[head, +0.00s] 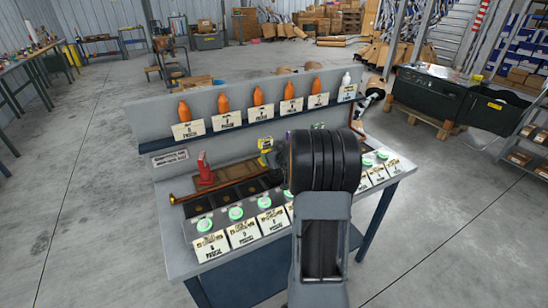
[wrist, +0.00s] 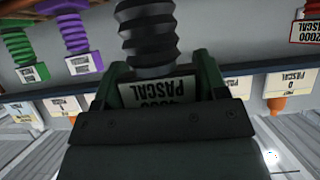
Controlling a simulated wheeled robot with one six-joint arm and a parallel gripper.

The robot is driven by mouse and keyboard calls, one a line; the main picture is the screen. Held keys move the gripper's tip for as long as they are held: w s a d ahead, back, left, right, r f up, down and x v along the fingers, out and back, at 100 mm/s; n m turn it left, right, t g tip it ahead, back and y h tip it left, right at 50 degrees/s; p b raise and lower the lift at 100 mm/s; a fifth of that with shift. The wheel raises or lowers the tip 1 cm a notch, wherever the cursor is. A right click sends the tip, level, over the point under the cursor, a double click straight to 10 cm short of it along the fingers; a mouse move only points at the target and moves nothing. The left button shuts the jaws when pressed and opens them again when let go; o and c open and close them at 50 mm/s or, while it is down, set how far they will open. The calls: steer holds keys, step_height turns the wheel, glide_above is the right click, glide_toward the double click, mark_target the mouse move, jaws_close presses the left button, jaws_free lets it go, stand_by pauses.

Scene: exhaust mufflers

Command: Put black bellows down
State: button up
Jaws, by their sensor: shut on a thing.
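The black bellows (wrist: 148,38) is ribbed and rises from a block labelled 4000 PASCAL (wrist: 158,92), whose text is upside down in the wrist view. My gripper (wrist: 158,80) is shut on this block, with one dark green jaw on each side. Whether the block touches a surface below is hidden.
Purple bellows (wrist: 76,36) and green bellows (wrist: 17,45) stand to one side, red bellows (wrist: 311,8) to the other. In the head view, the grey bench (head: 170,232) has dark square slots (head: 224,195), a front row of labelled green buttons (head: 236,213) and a shelf of orange bottles (head: 225,105).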

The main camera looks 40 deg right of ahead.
steer(key=o, duration=1.4)
steer(key=shift+r, duration=0.15)
